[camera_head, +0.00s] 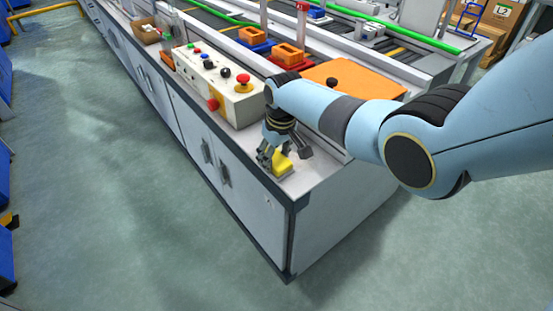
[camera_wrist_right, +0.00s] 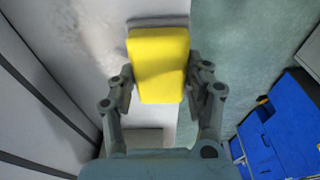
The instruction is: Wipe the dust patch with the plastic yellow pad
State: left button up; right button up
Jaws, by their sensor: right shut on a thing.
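The yellow pad (camera_head: 283,165) is at the front corner of the white bench top, under my right gripper (camera_head: 284,153). In the right wrist view, the pad (camera_wrist_right: 159,62) sits between the two fingers of my right gripper (camera_wrist_right: 160,84), which is shut on its sides. The pad's underside is hidden, and I cannot tell whether it touches the bench surface. A faint grey, mottled dust patch (camera_wrist_right: 106,35) shows on the pale surface left of the pad in the wrist view. My left gripper is not in view.
A control box (camera_head: 222,85) with coloured knobs and buttons stands on the bench behind my right gripper. An orange board (camera_head: 345,79) and orange blocks lie farther back. The bench's dark front edge (camera_head: 240,160) is close to the pad, with open floor beyond.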

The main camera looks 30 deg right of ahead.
jog(key=shift+w+d, duration=0.1)
jog(key=shift+d, duration=1.75)
jog(key=shift+w+d+f+b, duration=0.15)
jog(key=shift+d+b, duration=0.45)
jog(key=shift+d, duration=0.95)
jog(key=shift+w+d+b, duration=0.1)
jog(key=shift+d+b, duration=0.45)
jog(key=shift+d, duration=1.4)
jog(key=shift+d+r, duration=0.2)
jog(key=shift+r, duration=0.1)
